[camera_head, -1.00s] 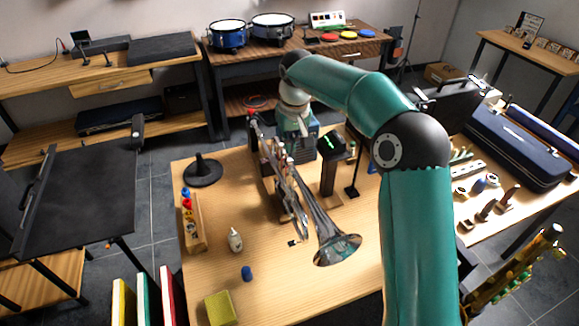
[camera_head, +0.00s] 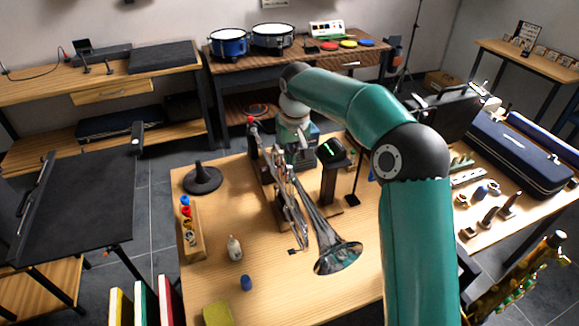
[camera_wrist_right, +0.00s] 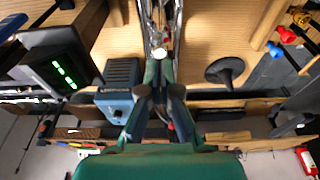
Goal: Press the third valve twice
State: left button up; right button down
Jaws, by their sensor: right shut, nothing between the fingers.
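My left gripper is not in view.
A dark device with green digits (camera_head: 333,151) stands right of the trumpet, with a blue-grey box (camera_wrist_right: 119,88) nearby. A black cone stand (camera_head: 202,178), a rack of coloured pieces (camera_head: 192,232) and a small bottle (camera_head: 234,247) are on the left.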

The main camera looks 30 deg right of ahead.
aim_at(290, 167)
jog(key=shift+f, duration=0.2)
dwell(0.6)
jog(key=shift+f+b, duration=1.2)
jog(key=shift+f, duration=0.35)
notch_tip(290, 167, up, 7)
jog(key=p, duration=0.7)
jog(key=shift+r, duration=0.2)
jog(key=shift+f, duration=0.1)
